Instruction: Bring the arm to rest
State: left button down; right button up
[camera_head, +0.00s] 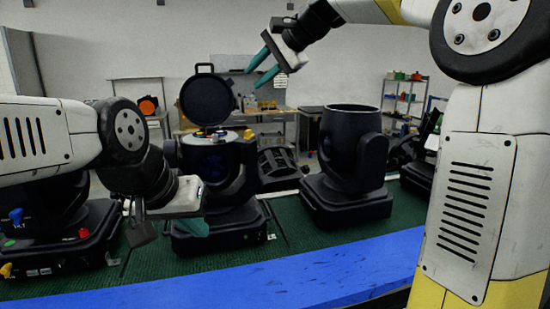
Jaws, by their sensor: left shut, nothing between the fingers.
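My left gripper (193,227) has teal fingers and is shut and empty. It is low in front of the middle stage light (228,215), overlapping its base in the picture; I cannot tell if they touch. My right gripper (253,78) is raised at the upper middle, its two teal fingers apart with nothing between them. It is to the right of the round black lid (207,99), which stands upright above the middle light. Part of that light is hidden by my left arm.
A black open-topped can light (352,135) stands to the right on the green mat (290,265). Another light base (50,245) is at the left, partly behind my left arm. A blue edge (300,280) runs along the front.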

jog(key=s+d+f+n+h, duration=0.3)
jog(key=s+d+f, duration=0.6)
jog(key=s+f, duration=0.3)
jog(key=s+d+f+n+h, duration=0.3)
jog(key=s+d+f, duration=0.6)
jog(key=s+f, duration=0.4)
jog(key=s+n, duration=0.1)
jog(key=s, duration=0.2)
jog(key=shift+s+d+f+g, duration=0.15)
jog(key=shift+d+g, duration=0.15)
jog(key=shift+g, duration=0.1)
